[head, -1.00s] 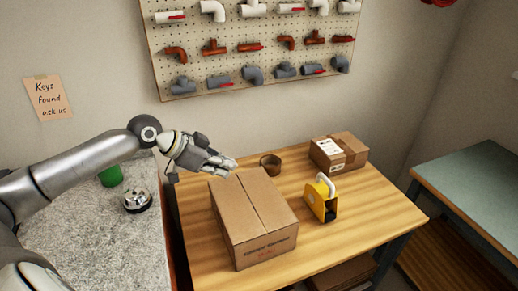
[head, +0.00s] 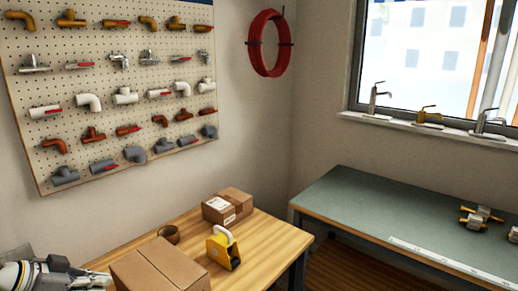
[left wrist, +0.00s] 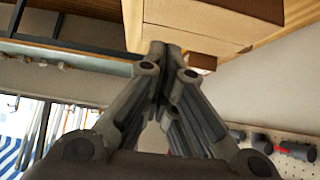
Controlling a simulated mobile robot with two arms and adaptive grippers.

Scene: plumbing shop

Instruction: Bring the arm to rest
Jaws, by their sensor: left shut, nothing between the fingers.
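My left gripper (head: 75,275) shows at the bottom left edge of the head view, beside the left side of a large cardboard box (head: 165,265). In the left wrist view its fingers (left wrist: 165,50) are shut together with nothing between them. That view appears upside down, with the box (left wrist: 205,18) close to the fingertips; I cannot tell whether they touch. Most of my left arm is outside the head view. My right gripper is in neither view.
The wooden table (head: 262,250) also bears a smaller box (head: 227,206), a brown cup (head: 168,234) and a yellow device (head: 222,250). A green-topped bench (head: 390,215) stands right. A pegboard (head: 115,95) with pipe fittings hangs behind.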

